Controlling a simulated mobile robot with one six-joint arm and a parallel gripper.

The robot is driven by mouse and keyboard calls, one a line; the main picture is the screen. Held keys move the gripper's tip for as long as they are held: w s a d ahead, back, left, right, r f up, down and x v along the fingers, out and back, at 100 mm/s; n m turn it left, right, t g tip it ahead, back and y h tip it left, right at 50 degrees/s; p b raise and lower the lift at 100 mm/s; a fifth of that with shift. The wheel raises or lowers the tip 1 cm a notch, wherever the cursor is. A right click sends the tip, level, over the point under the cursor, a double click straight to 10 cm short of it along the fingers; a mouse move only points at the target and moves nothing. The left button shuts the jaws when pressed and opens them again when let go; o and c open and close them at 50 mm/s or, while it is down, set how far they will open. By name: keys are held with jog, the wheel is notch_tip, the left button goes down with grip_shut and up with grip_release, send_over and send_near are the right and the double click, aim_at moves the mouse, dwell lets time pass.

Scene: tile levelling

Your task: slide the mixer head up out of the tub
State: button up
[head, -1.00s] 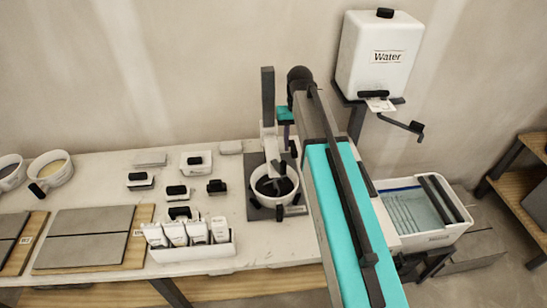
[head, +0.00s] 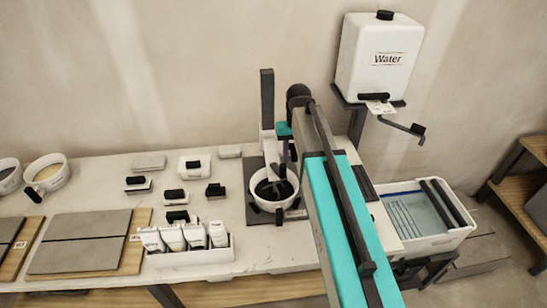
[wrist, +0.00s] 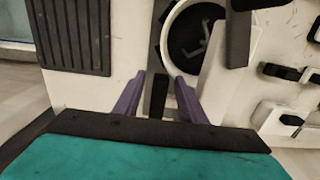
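The mixer stands on the bench, with a dark upright column (head: 267,98) and a pale mixer head (head: 268,143) on it. The head's lower part reaches into the white tub (head: 257,201), which holds dark material; the tub also shows in the wrist view (wrist: 171,52). My gripper (head: 285,154) is beside the mixer head, on its right. In the wrist view my gripper's two purple fingers (wrist: 160,78) stand apart, on either side of a black handle-like bar (wrist: 158,95). Gaps show between the bar and the fingers. My arm hides part of the mixer's right side.
A white water tank (head: 376,58) hangs on the wall at right, above a wash bin (head: 440,240). A white tray of bottles (head: 190,257) and several small blocks lie left of the mixer. Tiles on boards (head: 80,241) lie farther left.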

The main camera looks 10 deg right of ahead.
grip_shut()
notch_tip(320, 180, up, 19)
jog(key=p, duration=1)
jog(key=shift+f, duration=0.15)
jog(key=shift+o, duration=1.2)
grip_release()
dwell(0.5)
notch_tip(320, 180, up, 7)
dwell(1.0)
jog(key=shift+s+f, duration=0.1)
notch_tip(320, 180, down, 6)
dwell(0.9)
jog(key=shift+f, duration=0.15)
